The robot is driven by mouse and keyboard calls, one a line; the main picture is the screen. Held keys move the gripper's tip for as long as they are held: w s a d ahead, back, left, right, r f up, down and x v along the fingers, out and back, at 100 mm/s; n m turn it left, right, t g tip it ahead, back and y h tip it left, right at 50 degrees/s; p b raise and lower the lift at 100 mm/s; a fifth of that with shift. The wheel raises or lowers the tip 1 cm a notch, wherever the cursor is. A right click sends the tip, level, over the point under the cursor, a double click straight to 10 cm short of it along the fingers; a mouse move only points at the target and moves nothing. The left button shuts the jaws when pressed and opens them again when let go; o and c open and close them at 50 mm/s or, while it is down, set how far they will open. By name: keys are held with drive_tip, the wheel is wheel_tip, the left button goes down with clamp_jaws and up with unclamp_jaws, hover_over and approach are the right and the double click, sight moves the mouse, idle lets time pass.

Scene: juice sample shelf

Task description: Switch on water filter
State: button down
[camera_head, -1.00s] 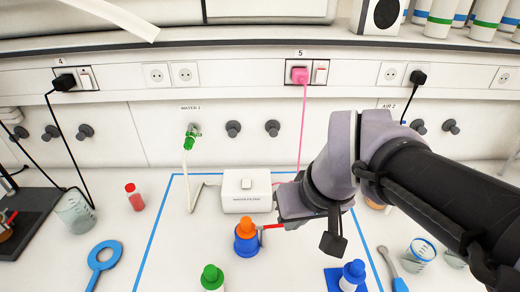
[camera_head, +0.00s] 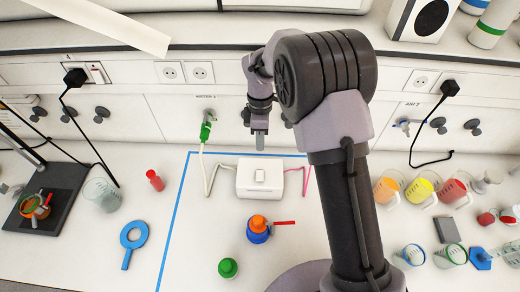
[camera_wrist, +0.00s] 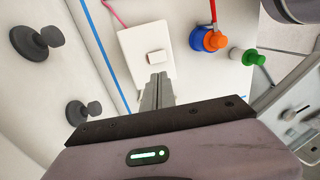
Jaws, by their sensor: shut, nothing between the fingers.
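The water filter (camera_head: 247,184) is a white box on the bench, with a raised white button (camera_head: 260,175) on its top. A pale hose joins its left side and a pink cable its right side. My gripper (camera_head: 260,140) points down above the back part of the box, its fingers together and empty. In the wrist view, my gripper (camera_wrist: 157,80) lies in line with the button (camera_wrist: 156,57) on the water filter (camera_wrist: 130,38). I cannot tell the exact gap between fingertips and button; they look apart.
An orange-and-blue bottle (camera_head: 258,228) with a red handle stands in front of the filter, and a green-capped one (camera_head: 228,268) nearer. A green tap (camera_head: 206,130) is on the wall behind, left. Beakers of coloured liquid (camera_head: 420,190) stand right. Blue tape (camera_head: 176,215) borders the area.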

sight(260, 180)
drive_tip(key=s+f, duration=0.1)
drive_tip(key=f, duration=0.3)
drive_tip(key=s+f, duration=0.1)
drive_tip(key=f, duration=0.4)
drive_tip(key=s+f, duration=0.1)
drive_tip(key=f, duration=0.3)
drive_tip(key=shift+f, duration=0.25)
drive_tip(key=shift+s, duration=0.1)
drive_tip(key=shift+s+f+b, duration=0.1)
drive_tip(key=shift+f+b, duration=0.25)
drive_tip(key=shift+b, duration=0.15)
drive_tip(key=shift+s+r, duration=0.1)
drive_tip(key=shift+w+r, duration=0.2)
drive_tip(key=shift+w, duration=0.7)
